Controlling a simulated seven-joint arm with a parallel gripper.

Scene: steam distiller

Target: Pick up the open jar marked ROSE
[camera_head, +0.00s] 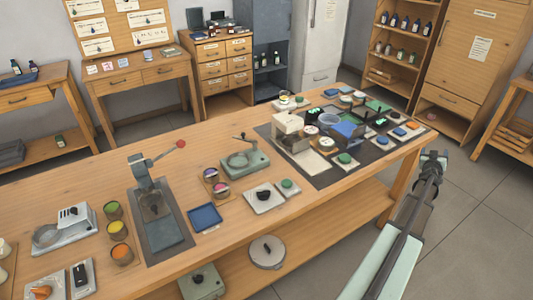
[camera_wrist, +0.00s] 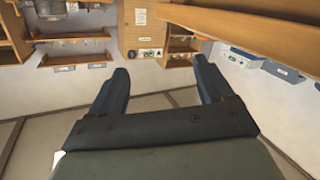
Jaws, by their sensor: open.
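Several small open jars stand on the long wooden table. Three brown ones stand in a column at the left, with green (camera_head: 112,209), yellow (camera_head: 118,229) and orange (camera_head: 122,253) contents. Two more open jars, one paler (camera_head: 211,175) and one with purple-pink contents (camera_head: 221,189), stand near the table's middle. No label can be read at this size, so I cannot tell which jar is marked ROSE. My gripper (camera_head: 433,162) is off the table's right end, far from these jars. In the wrist view my gripper (camera_wrist: 161,70) has its fingers wide apart with nothing between them.
A lever press (camera_head: 150,195), a grey-green device (camera_head: 245,162) and a blue tray (camera_head: 205,218) stand near the jars. A dark mat (camera_head: 310,180) crowded with equipment covers the table's right part. Below is a shelf (camera_head: 330,225). Cabinets (camera_head: 465,60) line the back.

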